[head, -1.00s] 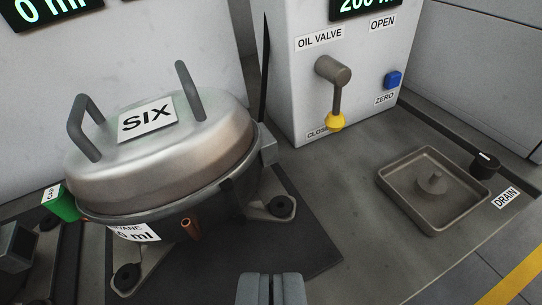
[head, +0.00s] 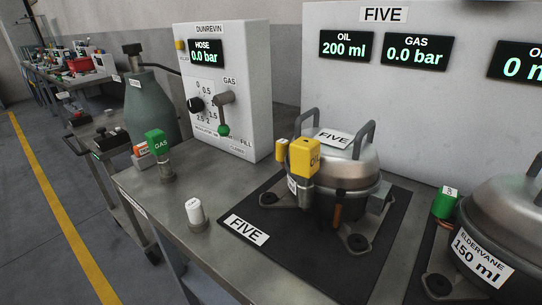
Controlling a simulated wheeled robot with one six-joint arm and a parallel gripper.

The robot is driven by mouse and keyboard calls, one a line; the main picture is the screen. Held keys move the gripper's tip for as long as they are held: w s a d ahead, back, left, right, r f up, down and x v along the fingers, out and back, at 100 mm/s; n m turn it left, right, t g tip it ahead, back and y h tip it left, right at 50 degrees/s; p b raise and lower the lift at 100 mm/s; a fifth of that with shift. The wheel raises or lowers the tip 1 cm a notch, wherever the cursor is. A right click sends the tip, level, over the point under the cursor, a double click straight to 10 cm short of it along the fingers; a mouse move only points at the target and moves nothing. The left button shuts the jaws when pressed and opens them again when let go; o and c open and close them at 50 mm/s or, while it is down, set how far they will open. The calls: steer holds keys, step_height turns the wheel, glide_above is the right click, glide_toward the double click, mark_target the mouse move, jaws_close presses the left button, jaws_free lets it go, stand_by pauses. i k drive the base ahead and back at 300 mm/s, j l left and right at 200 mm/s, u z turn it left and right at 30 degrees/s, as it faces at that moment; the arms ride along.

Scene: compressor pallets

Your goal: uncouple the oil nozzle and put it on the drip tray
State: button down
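The oil nozzle (head: 305,156), a yellow block marked OIL over a grey metal collar, stands upright on the near left side of the compressor labelled FIVE (head: 352,172). It appears coupled to a port there, but the joint itself is not clear. A smaller yellow piece (head: 282,150) shows just left of it. My gripper is outside the now view, so I cannot see its fingers. The drip tray is also out of view.
A green GAS nozzle (head: 155,143) stands at the bench's left, with a white-capped piece (head: 194,211) in front. The hose box (head: 225,90) and a grey-green cylinder (head: 150,105) stand behind. Another compressor (head: 500,225) is at the right.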

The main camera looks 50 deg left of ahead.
mark_target(304, 157)
steer(key=k+u, duration=0.1)
steer(key=u, duration=0.7)
